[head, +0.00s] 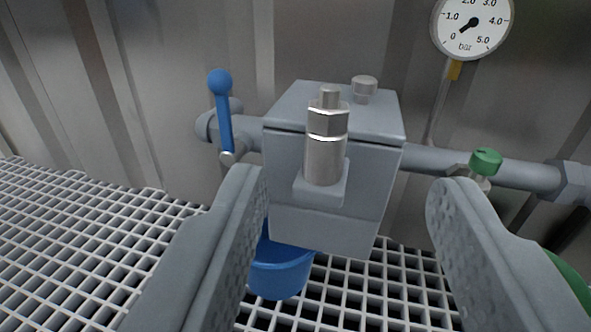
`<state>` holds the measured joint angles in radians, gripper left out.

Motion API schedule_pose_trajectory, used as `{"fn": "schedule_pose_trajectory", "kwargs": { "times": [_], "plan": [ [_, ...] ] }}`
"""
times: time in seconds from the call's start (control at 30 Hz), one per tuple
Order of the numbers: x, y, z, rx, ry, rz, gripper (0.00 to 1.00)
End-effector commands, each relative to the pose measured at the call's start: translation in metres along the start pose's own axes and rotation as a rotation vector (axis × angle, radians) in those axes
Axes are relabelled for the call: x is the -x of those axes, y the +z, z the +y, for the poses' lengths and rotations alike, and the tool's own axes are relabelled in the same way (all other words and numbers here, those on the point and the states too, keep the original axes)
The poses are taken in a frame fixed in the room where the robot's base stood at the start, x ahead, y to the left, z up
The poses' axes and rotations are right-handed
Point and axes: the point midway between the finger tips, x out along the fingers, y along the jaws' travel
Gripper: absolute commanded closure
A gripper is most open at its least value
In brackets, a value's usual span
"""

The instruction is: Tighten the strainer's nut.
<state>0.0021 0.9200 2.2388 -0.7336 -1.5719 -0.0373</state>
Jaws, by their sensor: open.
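The strainer (330,220) is a grey box-shaped body on a horizontal pipe, in the middle of the head view. A metal stud with a hex nut (328,121) stands upright on a bracket at its front, above a round sleeve. My gripper (350,190) is open. Its two grey fingers lie left and right of the strainer's lower front in the picture, with nothing between them touching. The nut is above the fingertips in the picture. How tight the nut is cannot be told.
A blue-handled lever (222,115) rises left of the strainer. A green knob (486,161) sits on the pipe (520,174) at right. A pressure gauge (473,23) is at upper right. A blue bucket (280,275) stands on the grating (90,230) below. A corrugated wall is behind.

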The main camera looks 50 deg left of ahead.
Motion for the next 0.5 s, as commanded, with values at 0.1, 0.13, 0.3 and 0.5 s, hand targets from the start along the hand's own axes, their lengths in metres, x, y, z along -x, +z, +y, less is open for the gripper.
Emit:
{"fn": "schedule_pose_trajectory", "kwargs": {
  "times": [0.1, 0.13, 0.3, 0.5],
  "plan": [
    [0.004, 0.015, -0.007, -0.019, -0.012, 0.007, 0.51],
    [0.005, 0.017, -0.008, -0.021, -0.014, 0.009, 0.51],
    [0.000, 0.020, -0.010, -0.026, -0.018, 0.013, 0.51],
    [-0.027, 0.019, -0.011, -0.024, -0.019, 0.013, 0.51]
  ]
}}
